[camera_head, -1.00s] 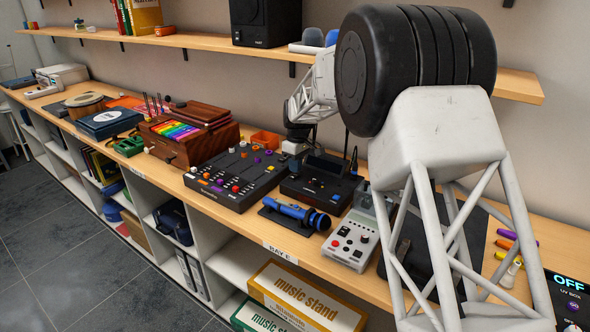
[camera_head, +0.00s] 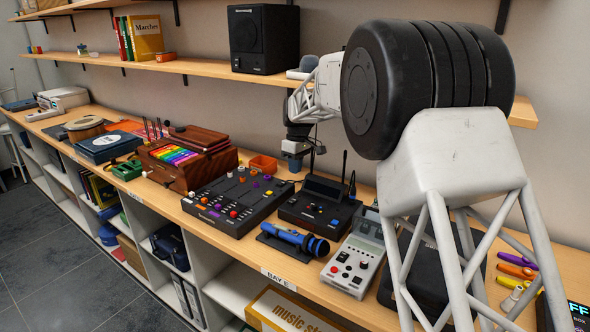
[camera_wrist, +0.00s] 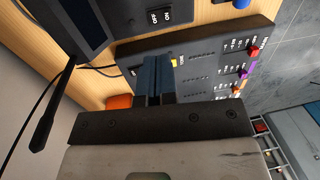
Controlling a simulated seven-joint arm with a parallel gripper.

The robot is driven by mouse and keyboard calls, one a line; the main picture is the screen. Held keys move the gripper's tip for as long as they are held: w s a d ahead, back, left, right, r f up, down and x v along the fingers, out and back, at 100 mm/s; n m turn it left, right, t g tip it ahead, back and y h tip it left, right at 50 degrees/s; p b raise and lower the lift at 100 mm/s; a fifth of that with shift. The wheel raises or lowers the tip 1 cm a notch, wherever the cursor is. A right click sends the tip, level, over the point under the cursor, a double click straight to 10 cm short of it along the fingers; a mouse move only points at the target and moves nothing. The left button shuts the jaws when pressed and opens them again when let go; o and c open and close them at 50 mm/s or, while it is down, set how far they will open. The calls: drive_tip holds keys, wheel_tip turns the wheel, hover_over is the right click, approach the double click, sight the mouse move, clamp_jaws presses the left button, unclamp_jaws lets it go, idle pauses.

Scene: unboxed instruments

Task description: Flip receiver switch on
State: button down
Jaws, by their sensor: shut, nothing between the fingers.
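The receiver (camera_head: 318,207) is a black box with a screen and antennas, standing on the wooden counter right of the mixer. In the wrist view its dark screen and casing (camera_wrist: 85,22) fill the upper left. A black switch (camera_wrist: 159,17) marked OFF and ON is at the top of that view; I cannot tell which side is pressed. My gripper (camera_wrist: 159,62) is shut and empty, its blue-grey fingertips apart from the switch and overlapping the mixer in view. In the head view my gripper (camera_head: 295,164) is behind the mixer and receiver, near the wall side.
The black mixer (camera_head: 238,201) with coloured knobs lies left of the receiver. An antenna (camera_wrist: 52,108) sticks out in the wrist view. An orange tray (camera_head: 263,164) is behind. A blue microphone (camera_head: 293,239) and grey recorder (camera_head: 354,263) stand in front and right. A shelf (camera_head: 195,67) runs above.

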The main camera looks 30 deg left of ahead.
sight(291, 202)
drive_tip(key=shift+s, duration=0.75)
drive_tip(key=shift+f, duration=0.15)
drive_tip(key=shift+s+f, duration=0.2)
drive_tip(key=shift+f, duration=1.4)
drive_tip(key=shift+s+f, duration=0.2)
drive_tip(key=shift+f, duration=1.45)
drive_tip(key=shift+s+f, duration=0.2)
drive_tip(key=shift+f, duration=1.4)
drive_tip(key=shift+s+f, duration=0.1)
drive_tip(key=shift+f, duration=0.15)
